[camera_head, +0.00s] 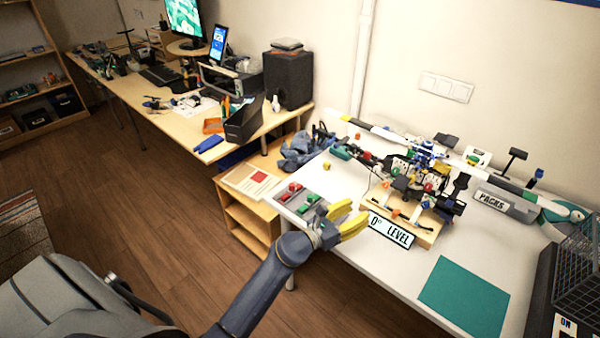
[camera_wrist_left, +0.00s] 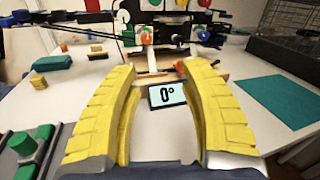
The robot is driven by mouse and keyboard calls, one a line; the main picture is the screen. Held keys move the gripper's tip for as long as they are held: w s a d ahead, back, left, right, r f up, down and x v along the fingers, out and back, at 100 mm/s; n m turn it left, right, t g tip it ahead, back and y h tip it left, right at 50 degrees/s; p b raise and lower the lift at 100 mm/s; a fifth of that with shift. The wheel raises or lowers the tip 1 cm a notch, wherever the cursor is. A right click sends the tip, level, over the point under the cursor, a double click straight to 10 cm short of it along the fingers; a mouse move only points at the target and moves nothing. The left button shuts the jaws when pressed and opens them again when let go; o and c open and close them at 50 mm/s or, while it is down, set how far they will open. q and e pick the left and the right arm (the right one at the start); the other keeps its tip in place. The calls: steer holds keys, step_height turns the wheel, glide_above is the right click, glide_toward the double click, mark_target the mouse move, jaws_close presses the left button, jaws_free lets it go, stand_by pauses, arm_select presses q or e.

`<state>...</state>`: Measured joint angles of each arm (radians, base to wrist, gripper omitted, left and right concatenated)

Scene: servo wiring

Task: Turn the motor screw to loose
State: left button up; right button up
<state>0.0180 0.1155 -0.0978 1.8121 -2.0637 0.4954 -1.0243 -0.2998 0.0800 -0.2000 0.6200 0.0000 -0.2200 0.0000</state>
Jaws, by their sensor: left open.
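My left gripper (camera_head: 358,212) is open and empty, its two yellow fingers spread at the front left edge of the white table. Small red and green round parts show on the rig; I cannot tell which is the motor screw. My right gripper is out of view.
Red and green blocks on a grey panel (camera_head: 311,200) lie left of the gripper. A teal mat (camera_head: 465,297) lies flat at the right front. A wire basket (camera_head: 580,265) stands at the far right. A PACKS box (camera_head: 505,205) is behind. White tabletop between the sign and mat is clear.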

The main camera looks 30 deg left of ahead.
arm_select(q)
steer(key=w+a+n+t+y, duration=0.1)
steer(key=w+a+n, duration=0.1)
steer(key=a, duration=0.5)
steer(key=w+a+r+n+t+y, duration=0.1)
steer(key=w+a+n+y, duration=0.1)
steer(key=a+n, duration=0.3)
steer(key=w+a+r+n+t+y, duration=0.1)
steer(key=a+n, duration=0.3)
steer(key=a, duration=0.6)
steer(key=shift+w+y, duration=0.6)
steer(key=shift+w, duration=0.15)
